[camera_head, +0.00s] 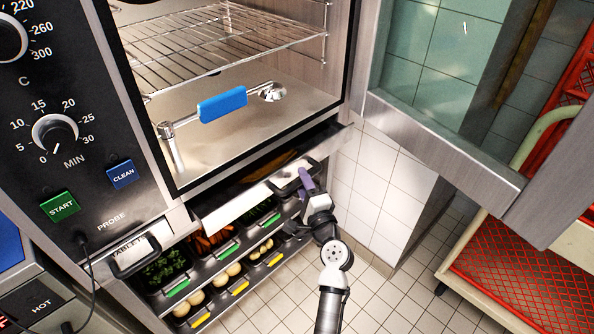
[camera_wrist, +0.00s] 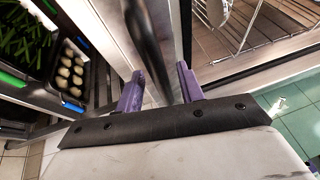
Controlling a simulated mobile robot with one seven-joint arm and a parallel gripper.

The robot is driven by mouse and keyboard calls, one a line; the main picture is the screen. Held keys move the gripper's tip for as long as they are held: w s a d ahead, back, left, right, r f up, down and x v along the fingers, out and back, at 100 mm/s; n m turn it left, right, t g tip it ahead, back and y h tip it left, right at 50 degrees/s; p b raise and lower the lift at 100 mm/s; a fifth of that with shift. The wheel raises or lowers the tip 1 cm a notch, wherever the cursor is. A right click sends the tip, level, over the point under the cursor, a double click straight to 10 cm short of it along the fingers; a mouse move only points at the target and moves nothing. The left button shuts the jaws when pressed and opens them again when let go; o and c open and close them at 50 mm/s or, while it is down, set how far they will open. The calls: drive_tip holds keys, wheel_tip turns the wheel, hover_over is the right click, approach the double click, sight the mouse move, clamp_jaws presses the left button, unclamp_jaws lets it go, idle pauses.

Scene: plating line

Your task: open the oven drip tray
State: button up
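The oven drip tray (camera_head: 237,207) is a shallow metal drawer under the oven chamber. It stands partly out, with a dark gap showing behind its front. Its dark bar handle (camera_head: 285,183) is at the right part of the front. My gripper (camera_head: 306,181), with purple fingers, is at the right end of this handle. In the wrist view, the dark handle bar (camera_wrist: 150,45) runs between the two fingers of my gripper (camera_wrist: 160,80). The fingers look apart, with narrow gaps beside the bar. Firm contact does not show.
The oven door (camera_head: 440,150) stands open at the right. A wire rack (camera_head: 215,45) and a blue-handled bar (camera_head: 222,104) are in the chamber area. A tablets drawer handle (camera_head: 135,256) is at left. Vegetable bins (camera_head: 215,270) sit below. A red-shelved cart (camera_head: 525,290) stands right.

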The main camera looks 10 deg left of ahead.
drive_tip(key=shift+w+a, duration=0.2)
drive_tip(key=shift+w, duration=0.15)
drive_tip(key=shift+r, duration=0.1)
clamp_jaws()
drive_tip(key=shift+s+d, duration=0.1)
drive_tip(key=shift+s+d, duration=0.15)
drive_tip(key=shift+d, duration=0.05)
drive_tip(key=s+d+b, duration=0.3)
drive_tip(key=s+d, duration=0.5)
drive_tip(key=d, duration=0.3)
drive_tip(key=shift+s, duration=0.25)
